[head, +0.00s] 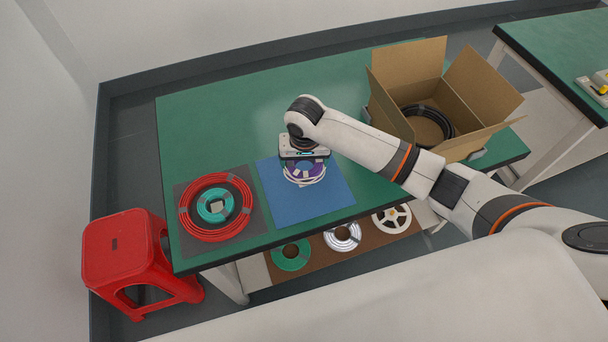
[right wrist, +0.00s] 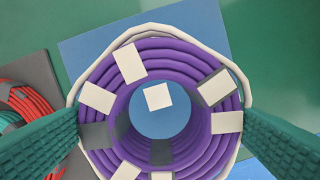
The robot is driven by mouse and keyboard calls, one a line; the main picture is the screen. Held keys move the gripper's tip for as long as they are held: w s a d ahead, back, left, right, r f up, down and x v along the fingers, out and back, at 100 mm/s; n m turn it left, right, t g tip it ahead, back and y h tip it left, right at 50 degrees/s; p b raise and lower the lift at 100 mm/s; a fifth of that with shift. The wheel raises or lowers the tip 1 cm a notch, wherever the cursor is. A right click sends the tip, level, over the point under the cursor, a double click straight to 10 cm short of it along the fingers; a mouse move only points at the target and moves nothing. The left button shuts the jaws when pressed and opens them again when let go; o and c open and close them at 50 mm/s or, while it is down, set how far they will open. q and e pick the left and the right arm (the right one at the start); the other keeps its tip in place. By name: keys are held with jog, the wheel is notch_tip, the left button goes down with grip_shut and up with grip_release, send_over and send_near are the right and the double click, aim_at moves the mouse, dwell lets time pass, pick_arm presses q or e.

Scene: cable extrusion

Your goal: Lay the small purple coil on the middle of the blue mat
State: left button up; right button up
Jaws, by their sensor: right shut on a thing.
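The small purple coil (right wrist: 185,60), with white tags around it, is between the two fingers of my right gripper (right wrist: 160,115) in the right wrist view. My right gripper (head: 303,156) is shut on the purple coil (head: 308,167) over the blue mat (head: 318,205), near its upper middle. A white cable ring (right wrist: 205,40) runs close around the purple coil; it also shows below the gripper in the head view (head: 308,183). Blue mat (right wrist: 85,45) and a white square show through the coil's hole. I cannot tell whether the coil touches the mat. My left gripper is not in view.
A grey mat (head: 250,235) at left holds a red coil (head: 190,225) with a teal coil (head: 204,207) inside. An open cardboard box (head: 465,105) with a black coil (head: 445,122) stands at right. The green table's (head: 220,120) back left is clear. A red stool (head: 125,250) stands at left.

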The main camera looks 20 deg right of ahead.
jog(key=shift+a+f, duration=0.15)
jog(key=shift+f, duration=2.6)
jog(key=shift+f, duration=0.15)
jog(key=o, duration=0.9)
jog(key=shift+c, duration=0.2)
notch_tip(320, 180, up, 12)
jog(key=s, duration=0.1)
jog(key=shift+s+a, duration=0.15)
